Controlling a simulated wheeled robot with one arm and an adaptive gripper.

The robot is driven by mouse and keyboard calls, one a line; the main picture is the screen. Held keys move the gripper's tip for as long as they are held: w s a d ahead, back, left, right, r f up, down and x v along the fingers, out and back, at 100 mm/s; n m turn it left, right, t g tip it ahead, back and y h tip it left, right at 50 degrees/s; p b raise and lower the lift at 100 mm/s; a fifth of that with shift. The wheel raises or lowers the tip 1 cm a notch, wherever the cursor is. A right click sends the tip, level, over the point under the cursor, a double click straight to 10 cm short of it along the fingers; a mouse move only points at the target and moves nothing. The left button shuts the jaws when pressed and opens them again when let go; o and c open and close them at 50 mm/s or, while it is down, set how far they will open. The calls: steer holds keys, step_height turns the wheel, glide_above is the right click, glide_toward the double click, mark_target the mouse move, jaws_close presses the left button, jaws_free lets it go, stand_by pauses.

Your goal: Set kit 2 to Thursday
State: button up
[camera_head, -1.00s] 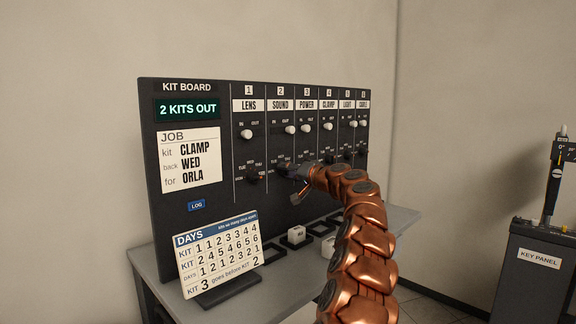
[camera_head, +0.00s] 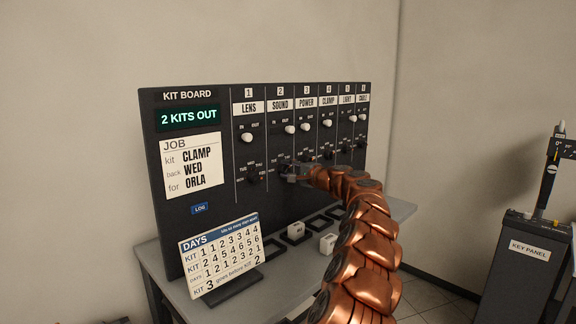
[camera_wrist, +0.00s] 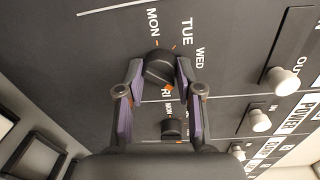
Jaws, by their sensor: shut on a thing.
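Kit 2 is the SOUND column of the kit board (camera_head: 177,235). Its black day dial (camera_wrist: 158,66) sits between the fingers of my gripper (camera_wrist: 160,82) in the wrist view, with a finger against each side. MON, TUE and WED show around the dial; part of FRI shows at its lower edge, and THU is hidden. An orange mark shows on the dial's lower edge near FRI; its exact setting is hard to read. In the head view my gripper (camera_head: 293,172) covers part of this dial. The kit 2 white switch knob (camera_head: 290,129) is above.
The POWER dial (camera_wrist: 172,128) is close beside my gripper. The LENS dial (camera_head: 253,177) is on the other side. A DAYS card (camera_head: 222,254) stands on the grey table (camera_head: 160,262), near a white block (camera_head: 327,243). The key panel (camera_head: 529,250) stands far right.

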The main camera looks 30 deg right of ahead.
steer(key=shift+r+m, duration=0.1)
steer(key=shift+m, duration=0.3)
steer(key=o, duration=1.2)
steer(key=shift+c, duration=0.2)
steer(key=shift+v, duration=1.3)
steer(key=v, duration=0.9)
steer(key=shift+s, duration=0.2)
steer(key=shift+d, duration=0.1)
